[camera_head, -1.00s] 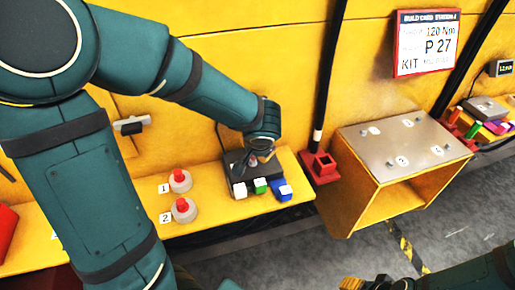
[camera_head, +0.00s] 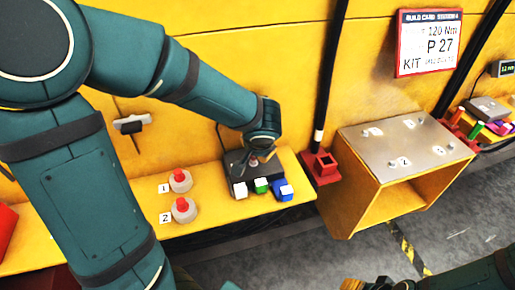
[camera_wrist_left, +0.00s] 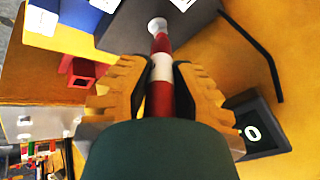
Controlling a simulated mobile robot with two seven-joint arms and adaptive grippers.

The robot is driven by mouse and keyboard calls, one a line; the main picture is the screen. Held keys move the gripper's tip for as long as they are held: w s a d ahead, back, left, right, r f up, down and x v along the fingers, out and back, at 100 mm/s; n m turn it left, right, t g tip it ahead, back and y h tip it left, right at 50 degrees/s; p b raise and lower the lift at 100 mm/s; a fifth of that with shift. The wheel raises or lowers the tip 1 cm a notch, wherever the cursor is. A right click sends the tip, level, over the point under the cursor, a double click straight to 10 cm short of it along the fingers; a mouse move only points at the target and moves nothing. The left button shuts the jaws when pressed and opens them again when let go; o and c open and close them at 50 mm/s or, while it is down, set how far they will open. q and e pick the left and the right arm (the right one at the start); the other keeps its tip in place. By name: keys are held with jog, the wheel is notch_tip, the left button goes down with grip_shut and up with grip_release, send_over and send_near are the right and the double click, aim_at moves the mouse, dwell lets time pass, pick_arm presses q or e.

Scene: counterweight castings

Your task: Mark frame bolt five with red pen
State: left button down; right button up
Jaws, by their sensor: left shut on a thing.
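My left gripper (camera_head: 262,158) reaches down over a dark box (camera_head: 240,172) on the yellow shelf. In the left wrist view, the left gripper (camera_wrist_left: 160,85) is shut on a red rod with a white band (camera_wrist_left: 160,68). The rod's far end meets or lies close to a pale round knob (camera_wrist_left: 157,26) on the dark box. I cannot tell if the rod is a pen. The frame (camera_head: 390,145) has a grey top with several bolts and numbered labels; bolt five cannot be picked out. My right gripper (camera_head: 375,285) shows only partly at the bottom edge.
White, green (camera_head: 261,185) and blue (camera_head: 284,190) blocks sit by the dark box. Two red-topped buttons (camera_head: 182,205) stand left of it. A dark pole rises from a red socket (camera_head: 321,168). Upright red and green sticks (camera_head: 465,125) stand at far right.

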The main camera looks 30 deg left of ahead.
pick_arm(q)
jog(key=shift+s+a+b, duration=0.1)
jog(key=shift+b, duration=0.25)
dwell(0.8)
jog(key=shift+r, duration=0.1)
dwell(0.3)
jog(key=shift+r+p, duration=2.15)
jog(key=shift+r, duration=0.75)
